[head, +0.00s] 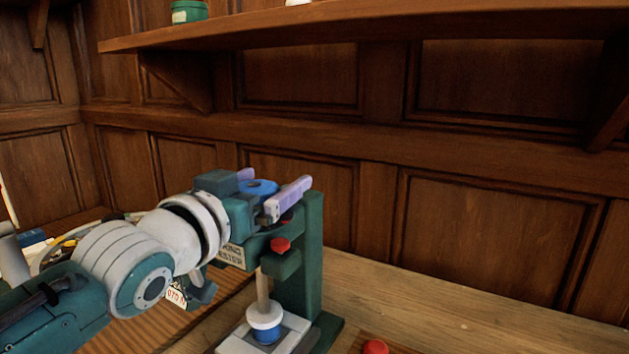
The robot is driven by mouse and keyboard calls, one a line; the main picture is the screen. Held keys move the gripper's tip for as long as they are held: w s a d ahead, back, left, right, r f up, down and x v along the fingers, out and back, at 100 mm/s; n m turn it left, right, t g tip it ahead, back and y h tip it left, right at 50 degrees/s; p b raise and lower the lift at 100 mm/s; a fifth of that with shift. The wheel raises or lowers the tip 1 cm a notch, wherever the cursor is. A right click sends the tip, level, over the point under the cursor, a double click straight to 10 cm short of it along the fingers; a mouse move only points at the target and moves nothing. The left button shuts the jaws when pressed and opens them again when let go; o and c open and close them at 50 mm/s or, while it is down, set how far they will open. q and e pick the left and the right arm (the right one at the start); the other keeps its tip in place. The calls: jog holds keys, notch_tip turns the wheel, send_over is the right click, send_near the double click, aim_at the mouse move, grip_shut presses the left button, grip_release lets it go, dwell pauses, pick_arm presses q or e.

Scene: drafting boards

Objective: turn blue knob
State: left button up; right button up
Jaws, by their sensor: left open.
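A blue knob (259,187) sits at the top of a green spring tester (313,240), a stand with a lettered plate. My left gripper (274,183) reaches in from the left at the height of the knob. Its pale purple fingers are apart, one on the far side of the knob and one on the near side. I cannot tell whether either finger touches the knob. My gripper hides part of the tester's top. My right gripper is not in view.
A red knob (281,245) is on the tester's front, below my gripper. A white and blue piece (265,326) stands on its base. A red cap (375,347) is at the bottom edge. A wooden shelf (370,27) hangs above.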

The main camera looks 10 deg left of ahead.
pick_arm(q)
jog(key=v, duration=1)
